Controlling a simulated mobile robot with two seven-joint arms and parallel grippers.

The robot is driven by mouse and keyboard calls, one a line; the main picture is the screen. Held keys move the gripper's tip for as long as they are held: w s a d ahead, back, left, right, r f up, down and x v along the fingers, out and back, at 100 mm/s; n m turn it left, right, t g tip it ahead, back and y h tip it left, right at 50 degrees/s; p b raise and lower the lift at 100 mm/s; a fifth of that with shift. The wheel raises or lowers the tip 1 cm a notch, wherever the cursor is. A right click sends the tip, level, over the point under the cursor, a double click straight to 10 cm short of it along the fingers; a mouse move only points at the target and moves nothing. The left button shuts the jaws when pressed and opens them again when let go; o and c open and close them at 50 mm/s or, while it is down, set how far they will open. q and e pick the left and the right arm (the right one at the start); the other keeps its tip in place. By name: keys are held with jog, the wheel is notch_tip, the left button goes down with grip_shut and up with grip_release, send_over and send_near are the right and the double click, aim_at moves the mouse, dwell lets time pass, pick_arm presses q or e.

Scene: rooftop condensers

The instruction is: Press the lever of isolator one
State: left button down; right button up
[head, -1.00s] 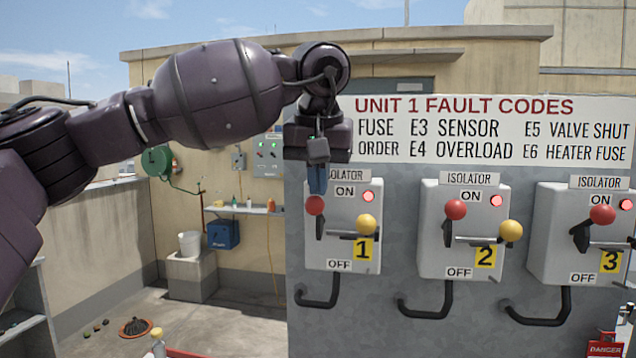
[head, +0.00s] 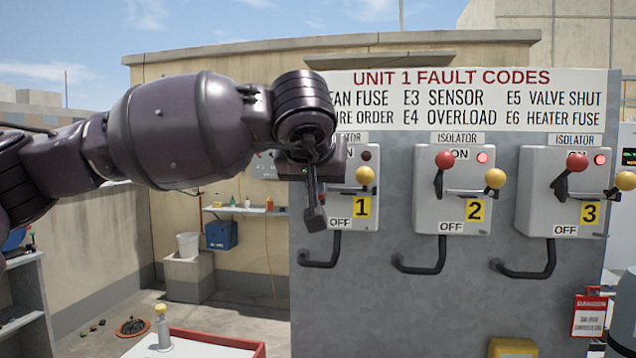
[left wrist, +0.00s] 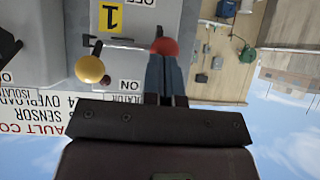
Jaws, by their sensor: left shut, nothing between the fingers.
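Isolator one (head: 352,210) is a grey box with a yellow label 1, a yellow ball (head: 366,175) and a dark lamp (head: 366,154). My left gripper (head: 314,205) is in front of its left side and hides its lever in the head view. In the upside-down left wrist view, the shut, empty fingers (left wrist: 164,62) reach the lever's red ball (left wrist: 163,47), overlapping its edge. Firm contact is hard to tell. The ball appears between the ON and OFF labels. The yellow ball (left wrist: 90,69) is beside it. My right gripper is not in view.
Isolator two (head: 450,205) and isolator three (head: 565,205) stand to the right, with red balls up and red lamps lit. Black conduit bends (head: 425,265) stick out below. A red-edged tray (head: 215,340) with a yellow-topped item is at the bottom.

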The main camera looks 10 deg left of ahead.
pick_arm(q)
jog(key=shift+t, duration=0.7)
jog(key=f, duration=0.2)
jog(key=f+b, duration=0.1)
jog(key=f, duration=0.2)
jog(key=shift+w+f+b, duration=0.3)
jog(key=shift+w+b, duration=0.1)
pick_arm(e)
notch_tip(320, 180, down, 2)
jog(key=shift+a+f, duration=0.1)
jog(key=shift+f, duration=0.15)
